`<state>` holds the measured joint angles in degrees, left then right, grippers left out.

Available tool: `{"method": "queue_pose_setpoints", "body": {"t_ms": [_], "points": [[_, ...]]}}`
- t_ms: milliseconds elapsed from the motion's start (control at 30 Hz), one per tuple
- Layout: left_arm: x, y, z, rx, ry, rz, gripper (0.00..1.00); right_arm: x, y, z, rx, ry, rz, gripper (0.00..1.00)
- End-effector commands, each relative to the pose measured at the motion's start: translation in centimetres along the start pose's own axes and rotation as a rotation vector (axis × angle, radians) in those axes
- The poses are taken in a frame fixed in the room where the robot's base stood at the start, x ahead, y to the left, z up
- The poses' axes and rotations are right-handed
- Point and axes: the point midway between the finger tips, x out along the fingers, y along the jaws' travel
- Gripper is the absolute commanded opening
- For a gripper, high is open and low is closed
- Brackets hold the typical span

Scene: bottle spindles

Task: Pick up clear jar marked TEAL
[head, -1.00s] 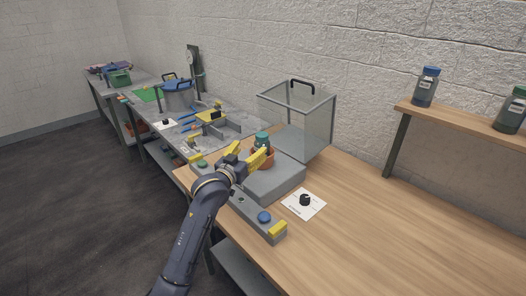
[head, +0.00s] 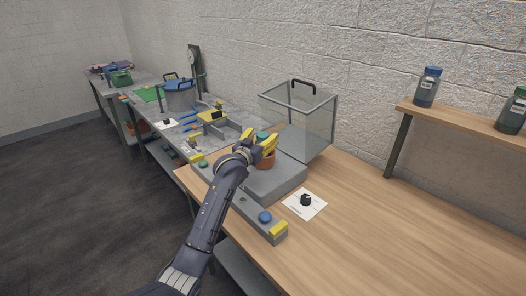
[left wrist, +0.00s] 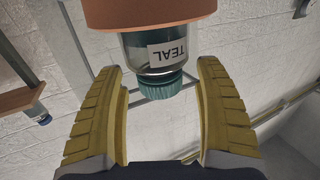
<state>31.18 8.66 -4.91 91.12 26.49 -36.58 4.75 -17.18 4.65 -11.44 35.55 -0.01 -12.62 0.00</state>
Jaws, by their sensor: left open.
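The clear jar marked TEAL (left wrist: 160,50) shows in the left wrist view, which is upside down, with its white label and teal ribbed cap (left wrist: 160,85). Its lower part is hidden in an orange-brown cup (left wrist: 145,12). In the head view the teal cap (head: 263,134) shows just above the cup (head: 266,160), with most of the jar hidden behind my gripper. My left gripper (head: 261,149) is open at the jar. In the left wrist view its yellow fingers (left wrist: 161,88) stand on either side of the cap, with gaps on both sides. My right gripper is not in view.
The cup stands on a grey block (head: 275,184) with a control strip and blue button (head: 265,217) in front. A clear case with a black handle (head: 298,112) stands just behind. A black knob (head: 305,199) is to the right. Open tabletop (head: 390,235) lies further right.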

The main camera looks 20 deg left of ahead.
Motion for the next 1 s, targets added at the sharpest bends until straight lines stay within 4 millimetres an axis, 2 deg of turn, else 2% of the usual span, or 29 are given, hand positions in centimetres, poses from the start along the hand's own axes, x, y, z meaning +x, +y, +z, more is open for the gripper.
{"method": "queue_pose_setpoints", "body": {"t_ms": [133,400,1000], "points": [[0.65,0.02,0.04,0.000,-0.001,0.000,0.71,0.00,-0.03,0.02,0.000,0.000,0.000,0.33],[0.70,0.02,0.03,0.000,-0.001,0.000,0.71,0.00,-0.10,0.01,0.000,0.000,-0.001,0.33],[0.69,0.00,0.02,0.000,0.000,0.000,0.01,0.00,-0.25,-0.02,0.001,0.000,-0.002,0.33]]}}
